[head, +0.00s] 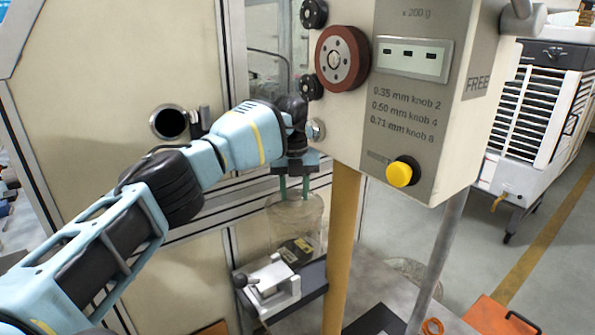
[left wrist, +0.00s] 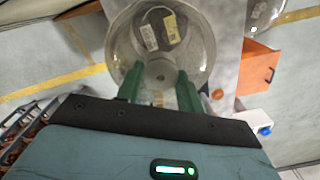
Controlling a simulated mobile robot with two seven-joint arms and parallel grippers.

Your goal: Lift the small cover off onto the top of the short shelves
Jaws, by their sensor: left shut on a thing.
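The small cover (head: 312,212) is a clear, see-through dome below the grey control box in the head view. My left gripper (head: 293,187) comes down on it from above, with its green fingers at the cover's top. In the left wrist view the fingers of my left gripper (left wrist: 159,88) are shut on the middle of the cover (left wrist: 203,50). A dark piece with a pale label (left wrist: 158,30) shows through the clear wall. I cannot tell whether the cover's lower rim touches what is under it. My right gripper is not in view.
A white clamp with a lever (head: 272,287) stands just below the cover. A yellow post (head: 342,240) stands close on its right, under the control box (head: 400,120). A rack with brown items (left wrist: 35,118) shows in the left wrist view; I cannot tell whether it is the short shelves.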

